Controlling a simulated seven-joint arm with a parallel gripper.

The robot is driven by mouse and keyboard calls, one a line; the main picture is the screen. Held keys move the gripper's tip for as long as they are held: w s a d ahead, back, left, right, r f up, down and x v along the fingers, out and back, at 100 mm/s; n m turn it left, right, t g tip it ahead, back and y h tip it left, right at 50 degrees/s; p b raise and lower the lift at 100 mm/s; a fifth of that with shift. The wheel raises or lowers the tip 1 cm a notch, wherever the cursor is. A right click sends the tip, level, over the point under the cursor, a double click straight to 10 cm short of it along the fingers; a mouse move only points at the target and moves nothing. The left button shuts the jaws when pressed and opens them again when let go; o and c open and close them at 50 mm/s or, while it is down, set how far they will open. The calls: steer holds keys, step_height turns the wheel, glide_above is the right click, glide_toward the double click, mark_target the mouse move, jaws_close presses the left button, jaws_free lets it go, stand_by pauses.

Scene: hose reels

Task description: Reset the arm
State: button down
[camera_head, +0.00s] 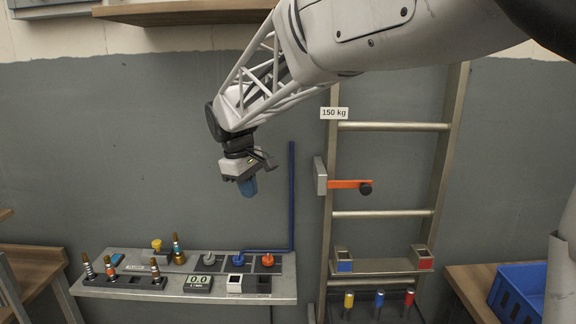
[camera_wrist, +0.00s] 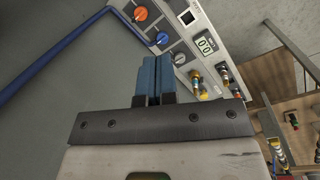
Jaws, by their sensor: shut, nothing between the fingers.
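My gripper (camera_head: 248,187) hangs at the end of my arm in the head view, above the metal shelf and apart from everything on it. Its fingers are blue and point down. In the wrist view my gripper (camera_wrist: 152,72) shows its two blue fingers pressed together with nothing between them. My arm reaches in from the upper right of the head view and bends down towards the wrist.
Below, a metal shelf (camera_head: 120,292) bears knobs, hose fittings and a display (camera_head: 198,283). A blue pipe (camera_head: 291,190) rises behind it. A ladder (camera_head: 390,126) with an orange lever (camera_head: 346,184) stands right. A blue crate (camera_head: 520,290) sits lower right.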

steer(key=s+d+m, duration=0.3)
steer(key=s+d, duration=0.5)
steer(key=d, duration=0.3)
steer(key=s+d+f+m, duration=0.3)
steer(key=s+d, duration=0.2)
steer(key=s, duration=0.3)
steer(key=s+d+f+m+t+y, duration=0.1)
steer(key=s+d+f+m, duration=0.2)
steer(key=s+d, duration=0.3)
steer(key=s+d+f+m, duration=0.2)
steer(key=s+d, duration=0.4)
steer(key=s, duration=0.6)
steer(key=shift+s+f+m+t+y, duration=0.2)
steer(key=shift+f+m+t+y, duration=0.2)
steer(key=shift+f, duration=0.35)
steer(key=c, duration=1.8)
jaws_free()
